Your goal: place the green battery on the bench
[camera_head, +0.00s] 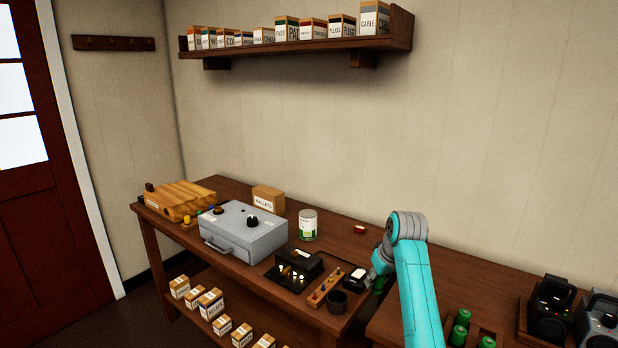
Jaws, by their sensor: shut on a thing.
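My gripper (377,272) is at the right end of the wooden bench (335,262), mostly hidden behind my teal arm. A green piece, the green battery (379,286), shows at its tip beside my arm. My gripper is shut on it. Only a small part of the battery shows, and I cannot tell whether it touches the bench top. More green batteries (463,317) stand in a wooden holder on the surface at the lower right.
A dark cup (337,301), a wooden strip with pegs (326,287) and a white-topped block (355,276) lie left of my gripper. A black device (298,265), grey case (238,231) and tin (308,224) stand farther left. Black devices (551,310) stand at the right.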

